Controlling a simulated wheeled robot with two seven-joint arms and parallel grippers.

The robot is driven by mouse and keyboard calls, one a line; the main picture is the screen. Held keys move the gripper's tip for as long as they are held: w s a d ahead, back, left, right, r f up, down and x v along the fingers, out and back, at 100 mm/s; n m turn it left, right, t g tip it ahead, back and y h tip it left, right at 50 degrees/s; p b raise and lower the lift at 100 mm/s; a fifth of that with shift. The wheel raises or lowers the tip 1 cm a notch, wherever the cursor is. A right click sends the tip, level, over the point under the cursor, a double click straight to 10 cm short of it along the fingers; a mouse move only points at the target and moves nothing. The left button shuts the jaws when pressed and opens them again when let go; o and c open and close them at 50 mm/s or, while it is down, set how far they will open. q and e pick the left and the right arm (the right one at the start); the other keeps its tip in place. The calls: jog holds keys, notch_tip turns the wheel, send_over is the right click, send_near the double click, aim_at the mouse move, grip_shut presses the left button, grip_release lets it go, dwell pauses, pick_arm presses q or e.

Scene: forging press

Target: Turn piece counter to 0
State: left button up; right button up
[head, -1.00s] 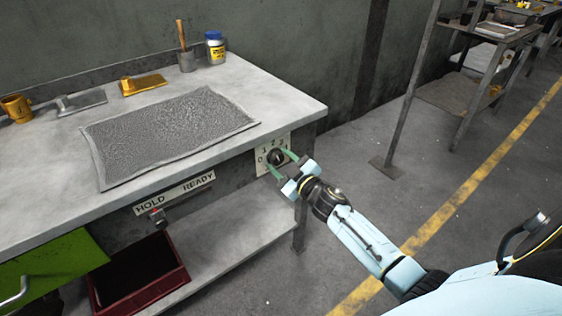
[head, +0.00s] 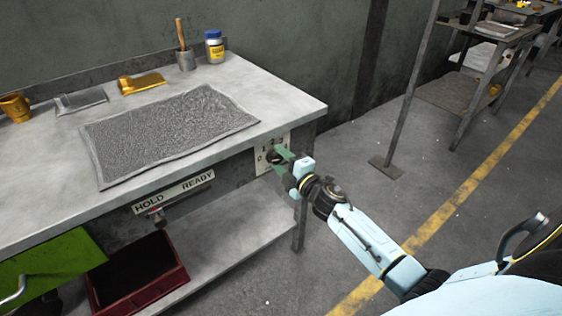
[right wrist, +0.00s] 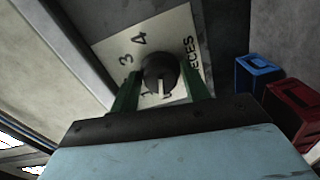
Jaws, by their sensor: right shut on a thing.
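The piece counter is a dark round knob (head: 272,156) on a pale numbered plate (head: 286,142) at the right end of the bench front. In the right wrist view, the knob (right wrist: 157,68) has a white pointer mark that points down the picture, towards the gripper body. The plate (right wrist: 184,38) shows 4, 3, 1 and part of the word PIECES. The figure by the pointer is too hidden to read. My right gripper (head: 280,160) is shut on the knob, with a green finger on each side of it. My left gripper is not in view.
The bench (head: 240,90) carries a grey mat (head: 165,130). Left of the knob is a HOLD/READY strip (head: 175,192) with a small red-tipped lever near HOLD. A dark red bin (head: 180,277) stands below. Blue (right wrist: 258,75) and red (right wrist: 292,108) containers show in the wrist view.

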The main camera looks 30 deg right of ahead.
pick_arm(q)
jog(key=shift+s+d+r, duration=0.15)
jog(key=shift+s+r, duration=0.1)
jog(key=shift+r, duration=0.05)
pick_arm(e)
jog(key=shift+n, duration=0.7)
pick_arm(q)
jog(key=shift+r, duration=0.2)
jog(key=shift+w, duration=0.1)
pick_arm(e)
jog(key=o, duration=0.8)
jog(key=shift+s, duration=0.65)
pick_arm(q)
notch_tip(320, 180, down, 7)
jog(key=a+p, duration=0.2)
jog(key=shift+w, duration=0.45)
pick_arm(e)
jog(key=shift+s+d, duration=0.2)
jog(key=shift+s, duration=1.85)
jog(key=shift+s+d, duration=0.15)
jog(key=shift+s, duration=1.85)
jog(key=shift+s+d, duration=0.2)
jog(key=shift+s, duration=1.85)
